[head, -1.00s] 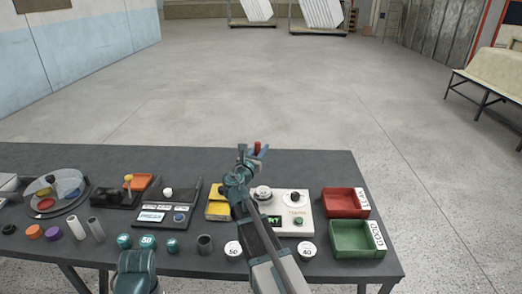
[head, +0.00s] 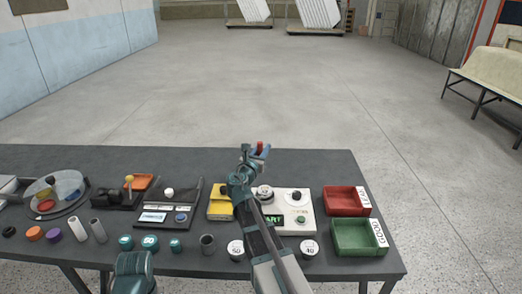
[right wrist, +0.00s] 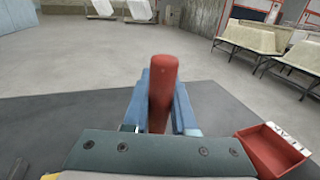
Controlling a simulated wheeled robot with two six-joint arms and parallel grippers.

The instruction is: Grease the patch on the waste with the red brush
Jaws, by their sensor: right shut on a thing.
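My right gripper (head: 256,152) is raised over the back of the dark table, fingers pointing away from me. It is shut on the red brush (right wrist: 162,92), whose thick red end stands up between the blue fingers in the right wrist view. The brush's red top also shows small in the head view (head: 260,146). Its bristles are hidden. I cannot pick out the waste or its patch with certainty.
Red (head: 341,212) and green (head: 352,251) trays are at the right. A round dish (head: 45,211) with coloured pieces is at the left. The table's back strip looks clear.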

